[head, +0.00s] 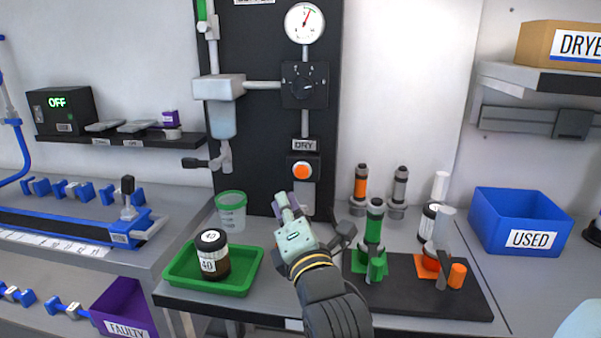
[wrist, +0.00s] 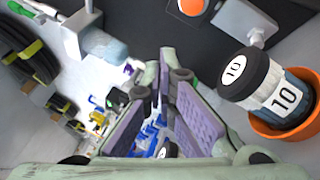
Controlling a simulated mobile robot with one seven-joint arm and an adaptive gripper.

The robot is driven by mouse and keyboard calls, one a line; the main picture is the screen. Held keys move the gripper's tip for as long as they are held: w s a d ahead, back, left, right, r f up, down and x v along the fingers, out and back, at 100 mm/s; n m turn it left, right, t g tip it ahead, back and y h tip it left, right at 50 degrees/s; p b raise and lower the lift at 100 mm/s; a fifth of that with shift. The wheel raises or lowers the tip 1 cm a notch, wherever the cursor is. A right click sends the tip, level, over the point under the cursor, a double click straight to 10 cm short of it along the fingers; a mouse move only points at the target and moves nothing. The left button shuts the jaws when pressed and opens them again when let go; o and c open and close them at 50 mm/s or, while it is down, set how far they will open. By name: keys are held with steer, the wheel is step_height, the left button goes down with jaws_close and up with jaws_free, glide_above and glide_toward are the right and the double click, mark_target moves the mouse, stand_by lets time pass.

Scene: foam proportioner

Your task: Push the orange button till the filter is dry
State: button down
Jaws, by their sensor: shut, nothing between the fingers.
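The orange button (head: 302,171) is on the black panel, just under the DRY label (head: 304,145). It also shows at the top edge of the wrist view (wrist: 190,6). A filter housing with a pale blue bowl (head: 222,121) is mounted on the panel to the left of the button; whether it is wet or dry inside I cannot tell. My gripper (head: 283,204) is shut and empty, in front of the panel's lower part. In the head picture it is below and slightly left of the button. In the wrist view its fingers (wrist: 168,75) show apart from the button.
Green and orange holders stand on a dark mat (head: 425,298) at right. A blue USED bin (head: 517,222) is farther right.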

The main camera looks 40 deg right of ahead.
mark_target(302, 171)
steer(key=w+d, duration=0.2)
steer(key=w+d+p, duration=0.1)
steer(key=w+d, duration=0.1)
steer(key=d, duration=0.1)
steer(key=shift+w, duration=0.15)
steer(key=shift+w+d, duration=0.6)
steer(key=shift+d, duration=0.1)
steer(key=shift+w+d+b, duration=0.1)
steer(key=shift+d+b, duration=0.05)
steer(key=shift+b, duration=0.35)
stand_by(0.5)
steer(key=shift+w+d, duration=0.15)
